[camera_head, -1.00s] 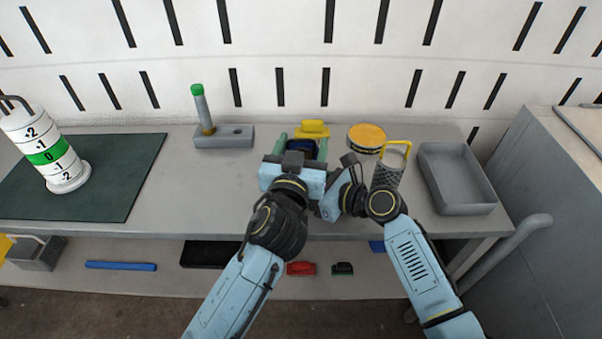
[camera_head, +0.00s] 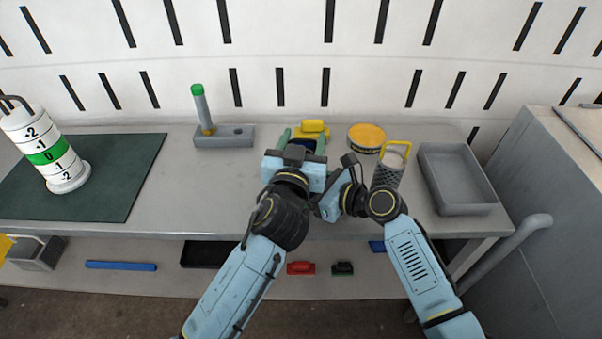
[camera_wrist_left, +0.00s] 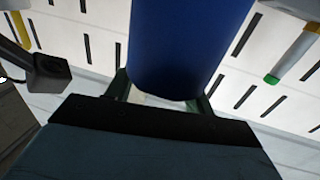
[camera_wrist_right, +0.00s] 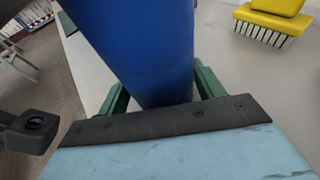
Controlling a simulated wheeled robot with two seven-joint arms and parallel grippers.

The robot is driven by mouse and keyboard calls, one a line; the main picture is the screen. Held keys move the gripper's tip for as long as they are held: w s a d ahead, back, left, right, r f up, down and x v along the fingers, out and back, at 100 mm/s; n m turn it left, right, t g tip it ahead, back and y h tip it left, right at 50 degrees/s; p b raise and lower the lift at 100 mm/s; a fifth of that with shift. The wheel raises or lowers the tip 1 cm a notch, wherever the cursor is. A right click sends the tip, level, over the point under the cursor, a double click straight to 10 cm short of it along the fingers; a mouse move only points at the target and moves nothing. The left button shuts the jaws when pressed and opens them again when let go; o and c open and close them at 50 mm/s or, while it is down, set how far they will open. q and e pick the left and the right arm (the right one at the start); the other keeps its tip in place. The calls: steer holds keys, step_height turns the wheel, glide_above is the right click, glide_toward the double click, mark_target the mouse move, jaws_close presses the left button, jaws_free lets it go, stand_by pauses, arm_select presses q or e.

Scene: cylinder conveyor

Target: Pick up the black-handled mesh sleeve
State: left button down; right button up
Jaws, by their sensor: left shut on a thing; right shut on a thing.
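A mesh sleeve (camera_head: 387,172) stands upright on the bench, right of my grippers; its visible handle is yellow. I cannot make out a black-handled mesh sleeve in any view. My left gripper (camera_wrist_left: 162,95) is shut on a blue cylinder (camera_wrist_left: 185,40), which fills the space between its green fingers. My right gripper (camera_wrist_right: 160,92) is also shut on a blue cylinder (camera_wrist_right: 140,45), seemingly the same one.
A yellow brush (camera_head: 313,127) and an orange-topped round tin (camera_head: 366,137) lie behind my grippers. A grey tray (camera_head: 468,206) is at right. A grey block (camera_head: 238,141) holds a green-capped rod. A marked cylinder (camera_head: 45,155) stands on the green mat (camera_head: 115,190). The bench's left middle is clear.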

arm_select(q)
steer(key=shift+r, duration=0.2)
step_height(320, 180, up, 18)
stand_by(0.4)
steer(key=shift+f, duration=0.1)
arm_select(e)
steer(key=o, duration=1.2)
steer(key=shift+c, duration=0.2)
steer(key=v, duration=1.2)
steer(key=shift+r, duration=0.1)
arm_select(q)
step_height(320, 180, up, 5)
steer(key=p, duration=0.5)
arm_select(e)
step_height(320, 180, up, 5)
steer(key=shift+r, duration=0.25)
